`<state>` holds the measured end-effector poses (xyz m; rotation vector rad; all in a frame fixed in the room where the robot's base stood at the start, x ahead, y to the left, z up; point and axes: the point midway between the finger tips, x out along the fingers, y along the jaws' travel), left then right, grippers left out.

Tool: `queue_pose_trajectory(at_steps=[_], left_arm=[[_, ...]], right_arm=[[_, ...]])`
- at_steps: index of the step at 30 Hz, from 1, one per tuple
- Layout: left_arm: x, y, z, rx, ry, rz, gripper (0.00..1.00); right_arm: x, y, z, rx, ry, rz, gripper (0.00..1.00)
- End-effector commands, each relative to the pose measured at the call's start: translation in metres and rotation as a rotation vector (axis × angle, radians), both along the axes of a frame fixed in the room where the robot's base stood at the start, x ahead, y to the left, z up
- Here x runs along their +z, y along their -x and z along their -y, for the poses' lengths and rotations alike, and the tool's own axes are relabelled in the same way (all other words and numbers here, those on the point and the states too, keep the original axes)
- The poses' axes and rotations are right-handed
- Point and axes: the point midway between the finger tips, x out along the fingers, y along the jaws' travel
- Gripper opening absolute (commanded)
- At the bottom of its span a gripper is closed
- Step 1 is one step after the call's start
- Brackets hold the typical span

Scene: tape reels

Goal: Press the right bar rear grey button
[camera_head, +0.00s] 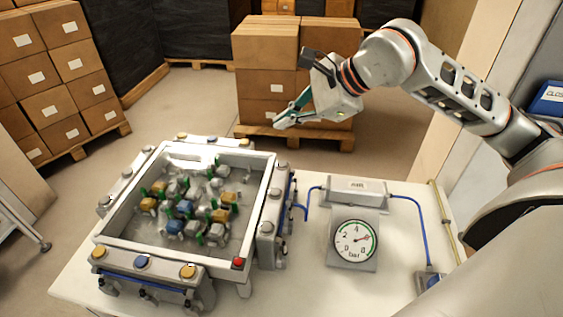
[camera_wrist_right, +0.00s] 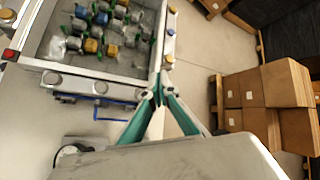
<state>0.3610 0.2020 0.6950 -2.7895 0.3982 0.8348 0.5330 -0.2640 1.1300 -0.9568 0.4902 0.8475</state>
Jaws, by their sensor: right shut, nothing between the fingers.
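The right bar (camera_head: 270,210) runs along the right side of a white-framed tray and carries grey round buttons. Its rear grey button (camera_head: 281,166) is at the far end, close to the tray's rear right corner. My right gripper (camera_head: 279,122) is shut and empty, above and behind that end of the bar, apart from it in the head view. The bar's other grey buttons (camera_wrist_right: 99,87) show to the left of the tips. My left gripper is out of view.
The tray (camera_head: 103,239) holds several grey, yellow, blue and green parts. A red button (camera_head: 238,262) is at its front right corner. A gauge (camera_head: 356,240) with blue hoses stands on the table to the right. Stacked boxes (camera_head: 265,80) stand on a pallet behind.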

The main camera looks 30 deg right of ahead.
Motion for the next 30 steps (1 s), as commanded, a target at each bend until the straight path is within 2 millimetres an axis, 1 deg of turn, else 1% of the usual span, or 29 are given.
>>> queue_pose_trajectory(at_steps=[5,8,17,21,25,30], left_arm=[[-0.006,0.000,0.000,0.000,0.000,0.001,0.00],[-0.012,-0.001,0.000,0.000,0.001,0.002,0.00],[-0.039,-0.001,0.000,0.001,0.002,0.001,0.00],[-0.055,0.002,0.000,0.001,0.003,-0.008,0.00],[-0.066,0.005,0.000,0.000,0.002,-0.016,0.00],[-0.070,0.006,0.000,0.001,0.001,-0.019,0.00]], right_arm=[[-0.009,0.000,0.000,0.001,0.000,-0.001,0.00],[-0.019,0.000,0.000,0.000,-0.001,-0.002,0.00],[-0.059,0.000,-0.001,0.001,-0.001,-0.004,0.00],[-0.076,0.000,0.000,0.001,0.000,-0.002,0.00],[-0.086,0.000,0.000,0.001,0.000,-0.001,0.00],[-0.088,0.000,0.000,0.000,0.000,0.000,0.00]])
